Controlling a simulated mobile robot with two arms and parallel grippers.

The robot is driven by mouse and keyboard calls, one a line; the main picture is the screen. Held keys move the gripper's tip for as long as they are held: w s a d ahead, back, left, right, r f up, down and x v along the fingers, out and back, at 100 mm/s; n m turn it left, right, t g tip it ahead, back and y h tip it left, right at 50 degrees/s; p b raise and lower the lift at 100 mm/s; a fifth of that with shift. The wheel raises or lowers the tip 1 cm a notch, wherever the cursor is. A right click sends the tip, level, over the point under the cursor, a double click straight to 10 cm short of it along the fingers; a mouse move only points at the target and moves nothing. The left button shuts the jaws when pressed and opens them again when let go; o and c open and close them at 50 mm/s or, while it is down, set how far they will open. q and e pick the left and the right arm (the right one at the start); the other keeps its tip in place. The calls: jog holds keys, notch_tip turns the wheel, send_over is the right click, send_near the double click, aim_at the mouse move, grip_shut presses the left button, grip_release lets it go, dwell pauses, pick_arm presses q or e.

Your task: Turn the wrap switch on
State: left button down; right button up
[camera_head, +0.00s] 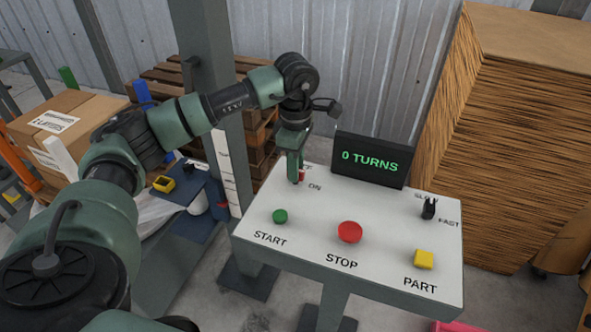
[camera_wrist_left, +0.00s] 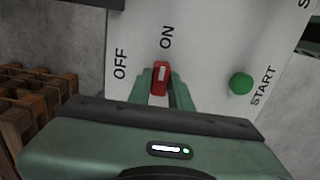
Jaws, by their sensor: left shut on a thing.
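The wrap switch is a red knob with a white mark. It shows between my left fingertips in the left wrist view (camera_wrist_left: 162,78) and is mostly hidden by the gripper in the head view (camera_head: 301,175). My left gripper (camera_head: 296,176) reaches down to the panel and is shut on the knob, one finger on each side. In the left wrist view the white mark runs lengthwise toward the ON label (camera_wrist_left: 167,37). The OFF label (camera_wrist_left: 120,64) is to the knob's left there. My right gripper is not in view.
The white control panel (camera_head: 300,252) carries a green START button (camera_head: 280,216), red STOP button (camera_head: 349,232), yellow PART button (camera_head: 423,259) and black speed knob (camera_head: 429,208). A display (camera_head: 369,160) behind reads 0 TURNS. A cardboard stack (camera_head: 510,130) stands to the right.

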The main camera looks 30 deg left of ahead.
pick_arm(q)
jog(key=shift+m, duration=0.3)
jog(key=c, duration=1.3)
grip_release()
notch_tip(320, 180, up, 8)
jog(key=shift+f+b, duration=0.1)
jog(key=shift+b, duration=0.6)
